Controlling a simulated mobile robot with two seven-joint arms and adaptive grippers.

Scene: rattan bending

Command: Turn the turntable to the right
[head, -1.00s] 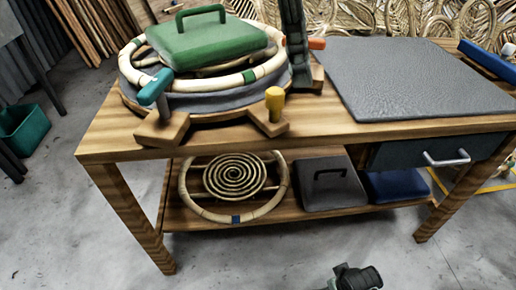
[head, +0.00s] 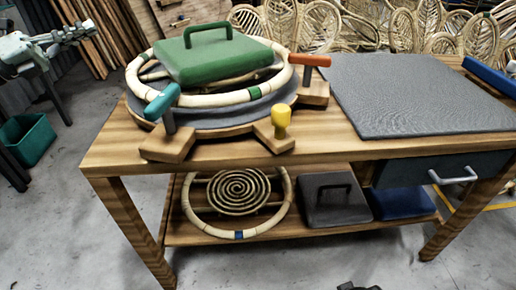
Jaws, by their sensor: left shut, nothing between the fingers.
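The turntable (head: 215,122) is a grey disc at the left of the wooden table. It carries a rattan ring (head: 205,100) with a green band, and a green block (head: 215,62) with a handle rests on top. Around its rim stand a teal handle (head: 162,102), a yellow knob (head: 281,117) and an orange handle (head: 310,60). My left gripper (head: 86,26) is at the far upper left, shut and empty, well apart from the turntable. Only a dark sliver of my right gripper (head: 358,287) shows at the bottom edge; its fingers cannot be made out.
A grey mat (head: 415,95) covers the right of the table (head: 115,150). The lower shelf holds a rattan ring with a spiral (head: 240,193), a grey block (head: 328,198) and a blue block (head: 402,203). A green bin (head: 27,138) stands on the floor at left.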

